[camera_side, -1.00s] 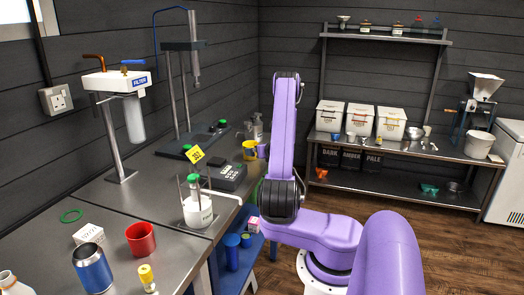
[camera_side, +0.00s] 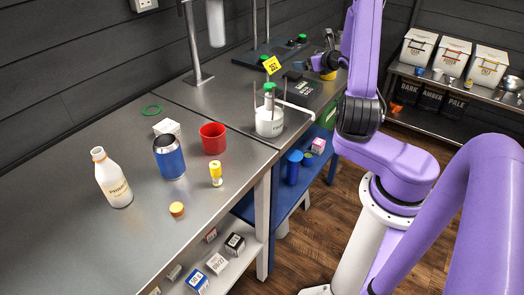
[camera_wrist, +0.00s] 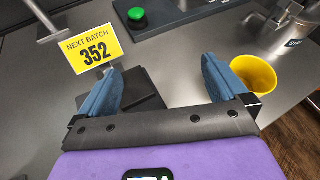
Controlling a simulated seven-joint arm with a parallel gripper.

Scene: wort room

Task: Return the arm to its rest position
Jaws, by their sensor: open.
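My gripper (camera_wrist: 165,85) shows its two blue fingers spread wide in the wrist view, with nothing between them. In the side view my gripper (camera_side: 317,62) is small and dark, above the back part of the bench. My purple arm rises at the right of the bench, and its top is cut off by the picture edge.
A white pot (camera_side: 269,122) with a green top stands on the bench (camera_side: 100,250). A red cup (camera_side: 213,138), a blue can (camera_side: 168,157) and a white bottle (camera_side: 111,178) stand nearer. In the wrist view a metal jug (camera_wrist: 290,25) stands upper right. Shelving with white bins (camera_side: 452,57) is behind.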

